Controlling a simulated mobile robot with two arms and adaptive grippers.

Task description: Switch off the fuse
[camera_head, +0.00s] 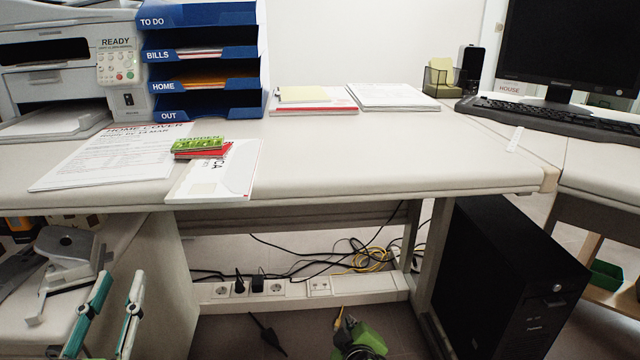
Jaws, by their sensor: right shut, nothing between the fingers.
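Under the desk, a white cable duct (370,284) runs left to right and carries several round sockets. Black plugs (258,284) sit in two of them. At the right of the row is a white unit (319,286) with small dark details. It looks different from the sockets and may be the fuse, but it is too small to tell or to read its switch position.
The desk edge (350,194) overhangs the duct. Loose black and yellow cables (368,258) hang behind it. A black computer tower (500,285) stands to the right.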

